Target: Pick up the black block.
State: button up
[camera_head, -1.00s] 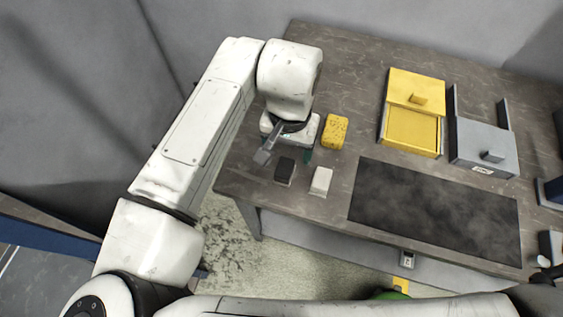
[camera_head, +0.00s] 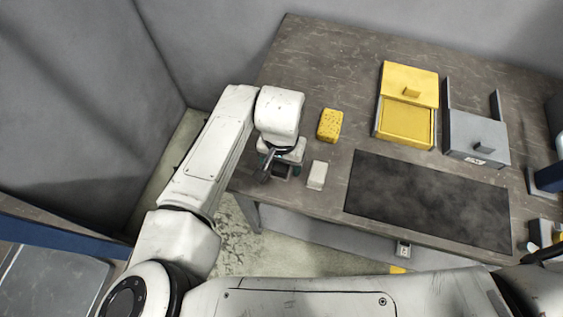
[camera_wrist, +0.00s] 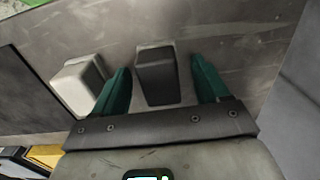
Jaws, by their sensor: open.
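The black block (camera_wrist: 157,76) stands on the table between the two green fingers of my gripper (camera_wrist: 162,88) in the wrist view. The gripper is open, with a gap between the block and each finger. In the head view my gripper (camera_head: 280,172) is low over the near left part of the table. There the black block (camera_head: 281,170) is mostly hidden by my wrist.
A white block (camera_wrist: 78,85) stands just left of the left finger in the wrist view; it also shows in the head view (camera_head: 317,175). A dark mat (camera_head: 430,200), a yellow drawer box (camera_head: 408,103) and a grey drawer box (camera_head: 475,137) are to the right.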

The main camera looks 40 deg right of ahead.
jog(key=shift+c, duration=0.3)
jog(key=c, duration=1.1)
jog(key=shift+r, duration=0.15)
jog(key=shift+r, duration=0.6)
jog(key=s+a+r+b, duration=0.1)
jog(key=s+r, duration=0.3)
jog(key=s+a+r+b, duration=0.1)
jog(key=s+r, duration=0.2)
jog(key=s, duration=0.2)
jog(key=s+a+r+b, duration=0.1)
jog(key=s+a+r, duration=0.1)
jog(key=s+r, duration=0.2)
jog(key=shift+s+a+r, duration=0.1)
jog(key=shift+s+r, duration=0.05)
jog(key=shift+r, duration=0.15)
